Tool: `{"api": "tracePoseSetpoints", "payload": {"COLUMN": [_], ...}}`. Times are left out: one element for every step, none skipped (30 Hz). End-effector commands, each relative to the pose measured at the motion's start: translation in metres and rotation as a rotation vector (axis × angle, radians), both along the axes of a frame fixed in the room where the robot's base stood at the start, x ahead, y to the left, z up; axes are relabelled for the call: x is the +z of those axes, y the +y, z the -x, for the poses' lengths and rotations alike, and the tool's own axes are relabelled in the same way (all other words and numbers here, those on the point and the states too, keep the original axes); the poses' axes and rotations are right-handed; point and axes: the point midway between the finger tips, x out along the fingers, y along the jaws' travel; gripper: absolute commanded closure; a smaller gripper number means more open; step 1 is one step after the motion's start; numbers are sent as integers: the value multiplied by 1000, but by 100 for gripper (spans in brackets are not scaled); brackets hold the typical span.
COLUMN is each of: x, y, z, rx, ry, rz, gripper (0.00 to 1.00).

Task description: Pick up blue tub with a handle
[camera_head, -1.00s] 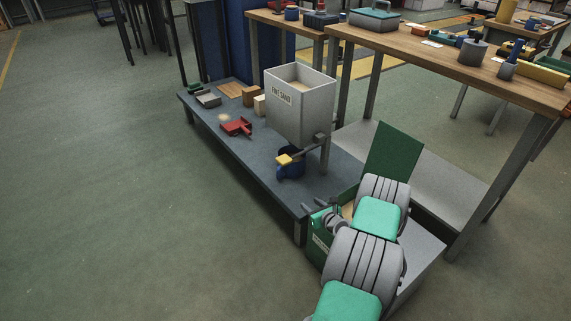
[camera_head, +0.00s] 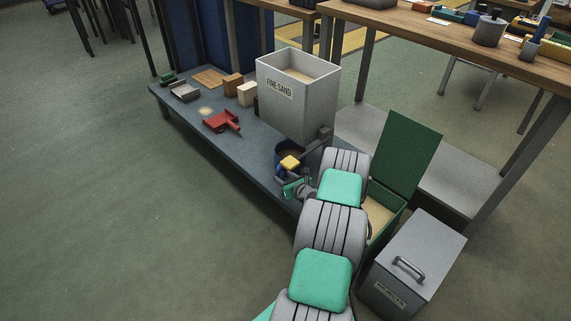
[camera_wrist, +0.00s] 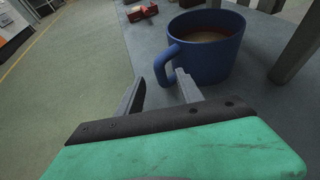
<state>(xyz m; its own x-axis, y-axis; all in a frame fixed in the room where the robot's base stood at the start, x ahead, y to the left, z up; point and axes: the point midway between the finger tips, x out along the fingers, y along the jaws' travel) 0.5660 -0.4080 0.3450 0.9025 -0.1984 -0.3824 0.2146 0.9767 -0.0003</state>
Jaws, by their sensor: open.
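The blue tub (camera_wrist: 213,62) stands upright on the low grey bench in the wrist view, with sand-coloured contents inside. Its handle (camera_wrist: 168,62) points toward the left. My gripper (camera_wrist: 157,85) is open just in front of the tub, with the handle close to and roughly between its fingertips; I cannot tell whether they touch. In the head view, the tub (camera_head: 280,149) shows under the hopper's yellow-tipped lever, partly hidden by the lever and my arm. My gripper (camera_head: 285,188) is beside it there.
The fine sand hopper (camera_head: 297,97) stands over the bench (camera_head: 215,150), its yellow-tipped lever (camera_head: 290,162) above the tub. A red scoop (camera_head: 223,121) lies to the left. A green open-lidded box (camera_head: 397,218) and a grey lidded bin (camera_head: 418,259) stand near my arm.

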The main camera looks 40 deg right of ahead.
Motion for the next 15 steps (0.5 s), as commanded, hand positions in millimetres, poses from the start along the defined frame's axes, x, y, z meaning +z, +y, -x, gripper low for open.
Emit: {"api": "tracePoseSetpoints", "payload": {"x": [-8,-11,-14,-16,-17,-18,-18,-18,-18,-18,-17,-17,-17,-17,-17], "y": [-1,-2,-4,-5,-6,-7,-7,-8,-8,-8,-8,-8,-8,-8,-7], "z": [-8,-14,-21,-26,-30,-36,-38,-40,-41,-42,-42,-42,-42,-42,-42], "rx": [4,3,4,4,4,4,4,4,2,2,2,2,3,3,3], "ry": [-1,-1,-1,-2,0,-1,-1,0,1,1,1,1,1,1,1], "rz": [2,2,3,2,2,2,2,1,0,-1,-1,-1,-1,-1,0], "gripper": [57,57,57,57,57,57,57,57,57,57,57,57,57,57,59]}}
